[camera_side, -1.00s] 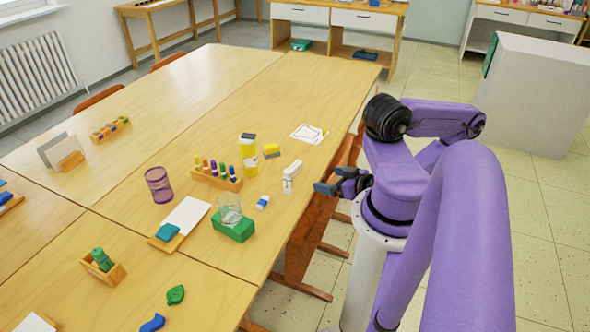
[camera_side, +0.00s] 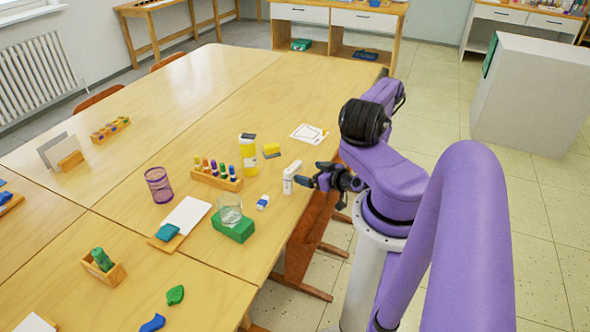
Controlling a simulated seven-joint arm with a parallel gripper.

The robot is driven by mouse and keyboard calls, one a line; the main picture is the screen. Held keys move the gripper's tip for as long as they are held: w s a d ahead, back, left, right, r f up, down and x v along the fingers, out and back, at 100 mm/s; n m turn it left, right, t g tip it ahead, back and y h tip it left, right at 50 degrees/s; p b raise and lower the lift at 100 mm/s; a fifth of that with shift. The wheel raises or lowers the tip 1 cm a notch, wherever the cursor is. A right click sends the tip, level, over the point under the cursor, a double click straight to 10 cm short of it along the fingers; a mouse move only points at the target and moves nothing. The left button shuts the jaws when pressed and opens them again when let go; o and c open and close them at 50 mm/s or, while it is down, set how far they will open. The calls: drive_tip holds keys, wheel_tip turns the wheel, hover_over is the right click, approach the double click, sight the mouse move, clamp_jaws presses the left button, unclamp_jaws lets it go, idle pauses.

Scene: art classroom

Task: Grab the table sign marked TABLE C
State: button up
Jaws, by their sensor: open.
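No lettering reading TABLE C can be made out. White cards stand upright at the left of the table, one of them in a wooden block (camera_side: 70,160), like a table sign; their faces are too small to read. A small white upright object (camera_side: 289,178) stands near the table's right edge, also with no readable marking. My gripper (camera_side: 309,174) is open at that edge, just right of the white object, its fingers pointing left. I cannot tell whether a finger touches it. The cards in the block are far across the table from my gripper.
Left of my gripper are a blue-and-white eraser (camera_side: 262,202), a glass (camera_side: 229,210) on a green block (camera_side: 233,230), a marker rack (camera_side: 216,179), a yellow bottle (camera_side: 248,155) and a purple mesh cup (camera_side: 159,185).

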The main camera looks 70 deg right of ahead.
sight(297, 167)
drive_tip(key=shift+r+x, duration=0.1)
drive_tip(key=shift+x, duration=2)
drive_tip(key=shift+r+x, duration=0.15)
drive_tip(key=shift+x, duration=1.95)
drive_tip(key=shift+d, duration=0.15)
drive_tip(key=c, duration=1)
